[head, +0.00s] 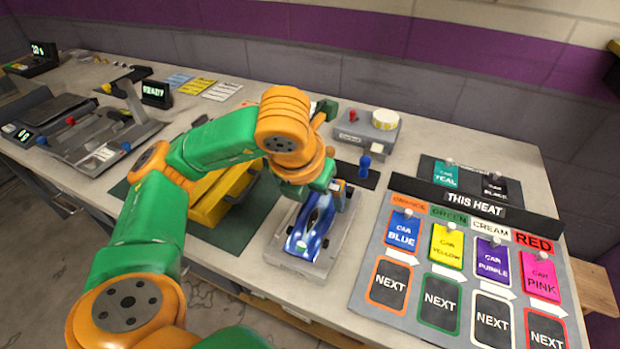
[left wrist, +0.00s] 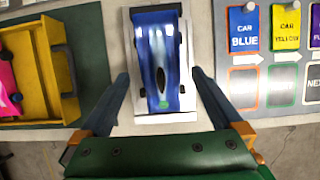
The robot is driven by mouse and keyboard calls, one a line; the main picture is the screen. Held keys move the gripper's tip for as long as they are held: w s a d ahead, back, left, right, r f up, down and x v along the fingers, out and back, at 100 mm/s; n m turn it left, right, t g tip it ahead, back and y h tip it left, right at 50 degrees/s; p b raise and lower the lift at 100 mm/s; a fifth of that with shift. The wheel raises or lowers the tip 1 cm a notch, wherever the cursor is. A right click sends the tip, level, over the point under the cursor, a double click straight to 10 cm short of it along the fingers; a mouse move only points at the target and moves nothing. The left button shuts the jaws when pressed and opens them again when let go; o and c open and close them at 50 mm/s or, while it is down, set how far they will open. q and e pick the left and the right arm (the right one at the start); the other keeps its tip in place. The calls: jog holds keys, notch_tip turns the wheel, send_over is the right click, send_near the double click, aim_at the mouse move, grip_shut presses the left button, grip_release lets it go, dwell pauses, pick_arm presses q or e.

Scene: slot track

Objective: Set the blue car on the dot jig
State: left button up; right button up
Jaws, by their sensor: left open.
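The blue car (head: 312,228) lies on a light grey plate-like block, which looks like the dot jig (head: 288,262), near the front edge of the bench. In the left wrist view the blue car (left wrist: 158,62) lies lengthwise on the plate (left wrist: 150,118), with a green dot near its lower end. My left gripper (head: 328,188) is open above the car's far end. My right gripper is out of view.
A yellow tray (head: 212,212) on a green mat (head: 232,236) stands left; the left wrist view shows a pink car (left wrist: 6,88) in it. A heat board (head: 370,298) with car cards lies right. A blue-handled piece (head: 365,168) and a grey box (head: 358,133) stand behind.

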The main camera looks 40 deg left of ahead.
pick_arm(q)
jog(key=p+v, duration=0.1)
jog(key=v, duration=0.4)
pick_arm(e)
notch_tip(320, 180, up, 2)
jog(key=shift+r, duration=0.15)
